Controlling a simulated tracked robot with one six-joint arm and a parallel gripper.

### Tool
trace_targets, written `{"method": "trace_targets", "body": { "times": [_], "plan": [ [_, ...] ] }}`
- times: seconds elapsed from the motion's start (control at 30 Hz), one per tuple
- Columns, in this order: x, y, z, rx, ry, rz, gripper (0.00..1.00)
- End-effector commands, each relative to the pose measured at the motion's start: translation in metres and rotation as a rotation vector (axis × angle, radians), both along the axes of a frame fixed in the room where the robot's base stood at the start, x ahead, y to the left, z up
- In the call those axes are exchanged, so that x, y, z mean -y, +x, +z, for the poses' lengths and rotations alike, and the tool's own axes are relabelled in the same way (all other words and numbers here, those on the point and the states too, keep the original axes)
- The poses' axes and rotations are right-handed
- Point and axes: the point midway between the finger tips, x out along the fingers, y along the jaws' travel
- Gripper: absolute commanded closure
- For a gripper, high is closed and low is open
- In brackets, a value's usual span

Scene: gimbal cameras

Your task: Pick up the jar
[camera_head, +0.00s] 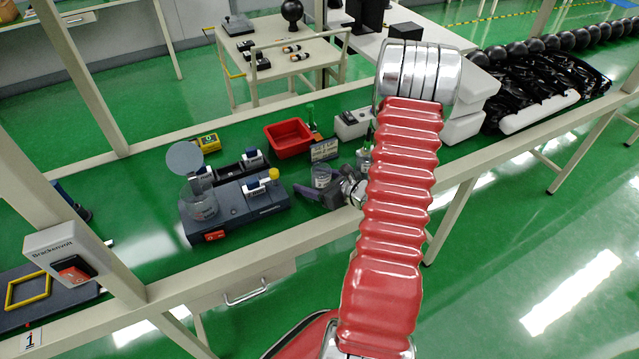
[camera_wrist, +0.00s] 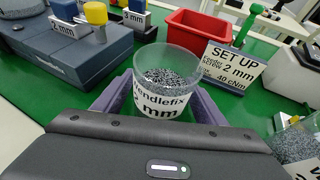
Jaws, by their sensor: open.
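A clear open-topped jar (camera_wrist: 165,85) of small grey pieces, with a white label ending in "mm", stands upright on the green bench in the wrist view. It also shows in the camera_head view (camera_head: 321,176). My gripper (camera_wrist: 160,92) is open, with its purple fingers on the left and right sides of the jar. I cannot tell whether the fingers touch the glass. In the camera_head view my gripper (camera_head: 318,192) reaches in from the right at bench height.
A second jar (camera_wrist: 298,142) stands close on the right. A "SET UP" sign (camera_wrist: 232,66) and a red bin (camera_wrist: 200,36) are behind the jar. A dark blue device (camera_head: 240,208) with a clear container (camera_head: 203,203) stands to the left.

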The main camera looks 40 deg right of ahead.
Motion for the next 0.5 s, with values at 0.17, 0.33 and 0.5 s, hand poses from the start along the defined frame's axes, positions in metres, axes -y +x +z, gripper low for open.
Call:
{"method": "trace_targets", "body": {
  "times": [0.17,0.33,0.5],
  "plan": [
    [0.0001,-0.0001,0.0002,0.000,0.000,0.000,0.35],
    [0.0000,-0.0002,0.0002,0.000,0.000,0.000,0.35],
    [0.0000,-0.0002,0.0002,0.000,0.000,0.000,0.41]
  ]
}}
